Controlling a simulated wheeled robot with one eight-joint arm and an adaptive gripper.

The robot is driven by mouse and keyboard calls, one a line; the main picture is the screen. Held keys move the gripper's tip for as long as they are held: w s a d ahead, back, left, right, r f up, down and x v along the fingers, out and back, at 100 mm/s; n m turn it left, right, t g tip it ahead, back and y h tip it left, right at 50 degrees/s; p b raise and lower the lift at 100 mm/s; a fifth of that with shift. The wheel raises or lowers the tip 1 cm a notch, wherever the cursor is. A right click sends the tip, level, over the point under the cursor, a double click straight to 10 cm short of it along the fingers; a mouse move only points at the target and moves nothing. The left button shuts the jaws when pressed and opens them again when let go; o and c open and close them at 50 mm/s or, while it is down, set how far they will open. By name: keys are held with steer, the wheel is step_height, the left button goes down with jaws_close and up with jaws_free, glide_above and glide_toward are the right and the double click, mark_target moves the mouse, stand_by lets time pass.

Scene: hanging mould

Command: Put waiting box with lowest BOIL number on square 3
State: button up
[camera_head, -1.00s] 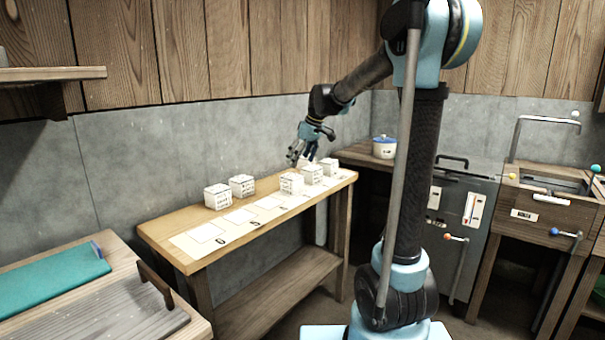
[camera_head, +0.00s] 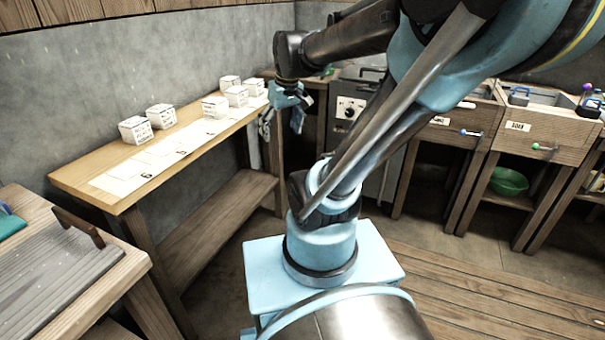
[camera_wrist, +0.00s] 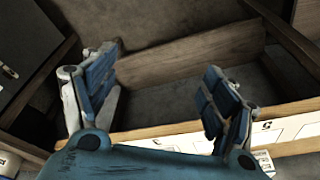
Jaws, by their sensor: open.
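Several white boxes with dark print stand on a wooden bench in the head view; the print is too small to read. Two stand at the back left, a left one (camera_head: 135,129) and another (camera_head: 162,116); a third back box (camera_head: 230,82) is farther right. Three more, a near one (camera_head: 215,107), a middle one (camera_head: 236,95) and a far one (camera_head: 255,86), stand on or by the pale numbered strip (camera_head: 122,170). I cannot make out which square is 3. My gripper (camera_head: 282,122) is open and empty off the bench's right end; its fingers also show in the wrist view (camera_wrist: 155,82).
The bench (camera_head: 75,178) has a lower shelf (camera_head: 215,208). A grey cabinet with a dial (camera_head: 350,110) stands beyond my arm. Wooden counters (camera_head: 548,140) are at the right, with a green bowl (camera_head: 508,181) below. The strip's near squares look empty.

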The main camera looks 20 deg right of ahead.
steer(key=s+d+f+m+h, duration=0.1)
steer(key=s+d+f+m, duration=0.2)
steer(key=s+f, duration=0.6)
steer(key=shift+s+d+f, duration=0.4)
steer(key=shift+s+d, duration=0.15)
steer(key=shift+s, duration=0.6)
